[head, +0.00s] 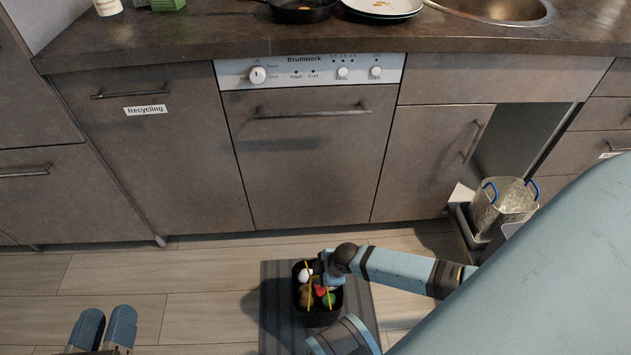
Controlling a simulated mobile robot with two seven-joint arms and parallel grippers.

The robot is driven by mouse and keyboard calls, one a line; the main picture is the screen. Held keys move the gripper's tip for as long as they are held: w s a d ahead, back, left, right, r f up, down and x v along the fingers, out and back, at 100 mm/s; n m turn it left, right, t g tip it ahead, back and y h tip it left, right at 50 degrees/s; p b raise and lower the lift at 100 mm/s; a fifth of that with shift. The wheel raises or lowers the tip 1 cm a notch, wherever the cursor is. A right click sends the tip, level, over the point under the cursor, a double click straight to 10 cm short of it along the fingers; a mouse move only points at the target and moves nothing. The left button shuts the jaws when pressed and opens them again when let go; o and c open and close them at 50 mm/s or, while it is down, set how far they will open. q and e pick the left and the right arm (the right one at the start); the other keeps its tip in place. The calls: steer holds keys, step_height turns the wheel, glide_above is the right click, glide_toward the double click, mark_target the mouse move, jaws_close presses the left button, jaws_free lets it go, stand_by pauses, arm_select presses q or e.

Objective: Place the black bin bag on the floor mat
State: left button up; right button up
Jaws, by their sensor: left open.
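The black bin bag (319,317) is full of mixed waste and has yellow handles. It is upright in front of the dishwasher, over the grey floor mat (279,335); I cannot tell whether its base touches the mat. My right arm comes in from the right, and its gripper (326,266) is at the top of the bag by the yellow handles. Its fingertips are too small and covered to show whether they are shut on a handle. My left gripper (104,328) is open and empty at the bottom left, over the wooden floor, away from the bag.
An open cabinet at the right has a pulled-out bin with a clear bag (503,207) with blue handles. The dishwasher (311,150) and a drawer marked Recycling (150,150) are closed. Wooden floor (200,300) left of the mat is clear.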

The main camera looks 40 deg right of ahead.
arm_select(q)
steer(key=r+t+p, duration=0.1)
steer(key=r, duration=0.1)
steer(key=r+t+p, duration=0.1)
steer(key=r, duration=0.1)
steer(key=shift+a+r, duration=0.2)
steer(key=shift+r, duration=0.2)
arm_select(e)
steer(key=v, duration=0.7)
